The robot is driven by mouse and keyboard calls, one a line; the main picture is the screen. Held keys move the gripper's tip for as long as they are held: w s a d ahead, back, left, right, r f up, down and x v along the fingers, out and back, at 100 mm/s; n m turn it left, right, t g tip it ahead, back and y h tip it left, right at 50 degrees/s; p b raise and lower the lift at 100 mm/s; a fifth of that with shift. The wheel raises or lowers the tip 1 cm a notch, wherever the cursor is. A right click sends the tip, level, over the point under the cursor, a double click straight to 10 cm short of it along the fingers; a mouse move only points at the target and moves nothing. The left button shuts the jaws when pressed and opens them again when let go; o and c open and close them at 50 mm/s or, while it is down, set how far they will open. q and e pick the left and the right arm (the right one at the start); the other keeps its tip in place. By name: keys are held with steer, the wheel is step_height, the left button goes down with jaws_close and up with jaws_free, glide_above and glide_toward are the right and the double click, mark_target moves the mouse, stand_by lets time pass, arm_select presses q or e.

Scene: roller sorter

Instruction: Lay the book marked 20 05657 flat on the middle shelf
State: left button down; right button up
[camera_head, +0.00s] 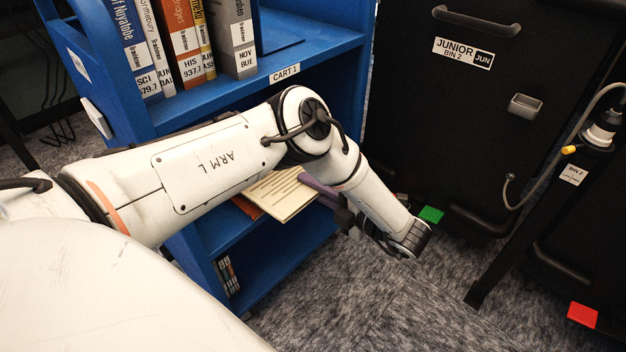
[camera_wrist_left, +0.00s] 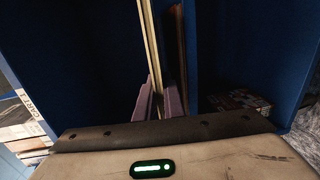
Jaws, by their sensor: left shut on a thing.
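My left gripper (camera_head: 325,188) reaches into the blue cart at the middle shelf (camera_head: 213,234). Its purple fingers, also in the left wrist view (camera_wrist_left: 160,102), are shut on a thin book (camera_head: 280,193). The book has a pale cream face with lines of print in the head view. In the left wrist view the book (camera_wrist_left: 152,45) shows edge-on between the fingers. I cannot read the number 20 05657 on it. It is over the middle shelf; whether it touches the shelf is unclear. My left forearm hides part of the shelf. My right gripper is out of view.
An orange item (camera_head: 247,207) lies on the middle shelf beside the held book. Several upright books (camera_head: 185,40) stand on the top shelf, and a few small items (camera_head: 227,275) on the bottom shelf. A black Junior bin (camera_head: 460,110) stands to the right; carpet lies clear between.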

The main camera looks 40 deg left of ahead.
arm_select(q)
steer(key=shift+d+f+y, duration=0.1)
steer(key=shift+f+y, duration=0.5)
steer(key=shift+f, duration=1)
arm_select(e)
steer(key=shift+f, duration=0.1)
arm_select(q)
steer(key=c, duration=1.8)
jaws_free()
steer(key=shift+f, duration=0.1)
steer(key=d, duration=0.7)
steer(key=shift+s+d+p, duration=0.25)
steer(key=shift+s+p, duration=0.1)
steer(key=shift+p, duration=0.05)
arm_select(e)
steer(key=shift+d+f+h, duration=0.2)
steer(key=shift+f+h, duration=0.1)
